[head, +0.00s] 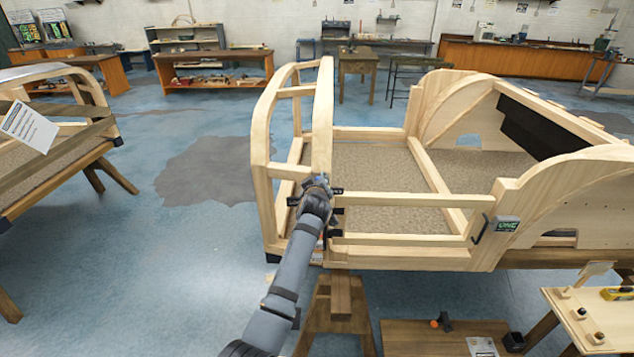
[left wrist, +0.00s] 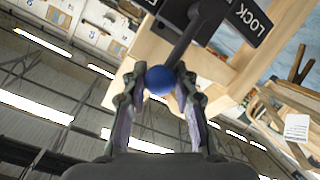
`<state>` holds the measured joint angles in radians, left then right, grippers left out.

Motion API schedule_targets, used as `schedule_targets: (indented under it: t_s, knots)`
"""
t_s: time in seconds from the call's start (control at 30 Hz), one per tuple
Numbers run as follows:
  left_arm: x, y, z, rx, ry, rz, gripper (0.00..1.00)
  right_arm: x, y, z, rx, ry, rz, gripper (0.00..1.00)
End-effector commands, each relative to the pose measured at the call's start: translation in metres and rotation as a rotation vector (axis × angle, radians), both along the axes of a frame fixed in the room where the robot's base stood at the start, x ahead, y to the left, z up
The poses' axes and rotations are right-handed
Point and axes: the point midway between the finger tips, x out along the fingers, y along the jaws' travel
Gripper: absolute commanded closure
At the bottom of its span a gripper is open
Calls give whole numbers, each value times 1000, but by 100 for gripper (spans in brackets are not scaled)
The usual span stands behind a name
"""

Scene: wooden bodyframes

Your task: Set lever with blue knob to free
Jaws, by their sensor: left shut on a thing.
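The blue knob (left wrist: 160,80) is round and sits between the fingertips of my left gripper (left wrist: 158,84) in the left wrist view. The gripper is closed on it from both sides. The dark lever (left wrist: 186,40) runs from the knob up to a black plate (left wrist: 240,22) with the word LOCK in white; the rest of the plate is cut off or covered. In the head view my left gripper (head: 318,188) is at the front post of the wooden bodyframe (head: 323,120), and its own arm hides the knob there.
A black handle with a small lettered plate (head: 506,225) is on the bodyframe further right. A small wooden table (head: 590,318) stands at the lower right. Another bodyframe (head: 60,175) is at the left, with open blue floor between.

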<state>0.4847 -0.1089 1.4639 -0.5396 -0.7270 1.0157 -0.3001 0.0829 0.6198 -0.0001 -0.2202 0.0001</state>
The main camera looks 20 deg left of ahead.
Motion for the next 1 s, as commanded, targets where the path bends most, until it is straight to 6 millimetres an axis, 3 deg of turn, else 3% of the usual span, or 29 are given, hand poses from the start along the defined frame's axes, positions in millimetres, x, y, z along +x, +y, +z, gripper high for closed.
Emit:
schedule_targets:
  t_s: [0.1,0.13,0.3,0.63,1.0]
  knots:
    - [0,-1,-2,-1,4,-1,100,0,0,0,0,0,0,100]
    - [0,-1,-2,-1,4,-1,68,0,0,0,0,0,0,100]
    - [0,0,-1,-1,3,-1,48,0,2,0,2,0,-1,100]
    - [0,0,5,0,-1,0,48,0,3,0,3,0,-2,100]
    - [0,-1,79,0,-2,-1,48,0,2,0,3,0,-1,100]
